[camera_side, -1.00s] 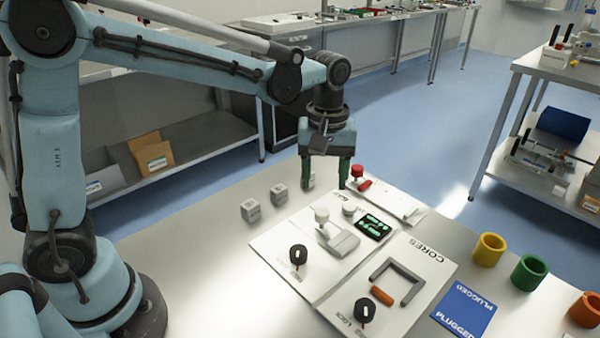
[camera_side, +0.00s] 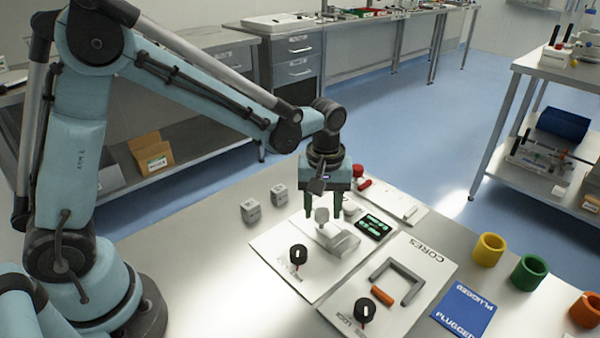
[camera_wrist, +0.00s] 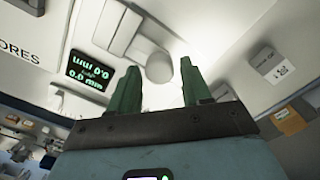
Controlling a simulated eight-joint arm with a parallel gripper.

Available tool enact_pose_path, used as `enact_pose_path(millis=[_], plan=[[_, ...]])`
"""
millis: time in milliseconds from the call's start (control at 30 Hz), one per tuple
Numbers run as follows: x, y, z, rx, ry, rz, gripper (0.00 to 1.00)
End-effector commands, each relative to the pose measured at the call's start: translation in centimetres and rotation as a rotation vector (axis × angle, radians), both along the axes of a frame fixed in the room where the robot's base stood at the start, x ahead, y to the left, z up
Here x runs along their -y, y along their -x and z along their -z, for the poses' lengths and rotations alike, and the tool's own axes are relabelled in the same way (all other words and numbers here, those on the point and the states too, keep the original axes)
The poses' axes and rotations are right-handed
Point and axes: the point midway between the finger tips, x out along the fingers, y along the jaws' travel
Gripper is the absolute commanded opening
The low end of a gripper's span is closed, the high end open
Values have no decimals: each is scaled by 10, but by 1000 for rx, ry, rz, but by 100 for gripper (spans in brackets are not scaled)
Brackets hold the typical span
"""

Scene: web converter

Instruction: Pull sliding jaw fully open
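The sliding jaw (camera_side: 342,243) is a light grey block on the white panel (camera_side: 277,247), with a pale round knob (camera_side: 321,215) on a post at its far left end. My gripper (camera_side: 322,210) points down at the knob, with its two green fingers apart, one on each side of it in the picture. In the wrist view the knob (camera_wrist: 158,67) shows between the fingertips with a gap on both sides, so I see no contact. Whether the fingertips are down to knob height is unclear. The jaw block (camera_wrist: 127,32) also shows there.
A green-lit display (camera_side: 374,226) sits right of the jaw. Black dials (camera_side: 298,255) and (camera_side: 365,311) stand nearer the camera. Grey cubes (camera_side: 250,211) lie to the left, and a red knob (camera_side: 358,171) is behind the gripper. A CORES panel (camera_side: 428,262) is at right.

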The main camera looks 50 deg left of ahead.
Motion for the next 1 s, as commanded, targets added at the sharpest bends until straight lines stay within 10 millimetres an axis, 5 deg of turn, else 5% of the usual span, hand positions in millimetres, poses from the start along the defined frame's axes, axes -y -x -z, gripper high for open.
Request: enact_pose_path(millis=[300, 533, 800, 1000], plan=[[0, 0, 0, 0, 0, 0, 0], [-3, 0, 0, 0, 0, -1, 0], [-46, 0, 0, 0, -1, -5, 0], [-56, 0, 0, 1, -4, -2, 0]])
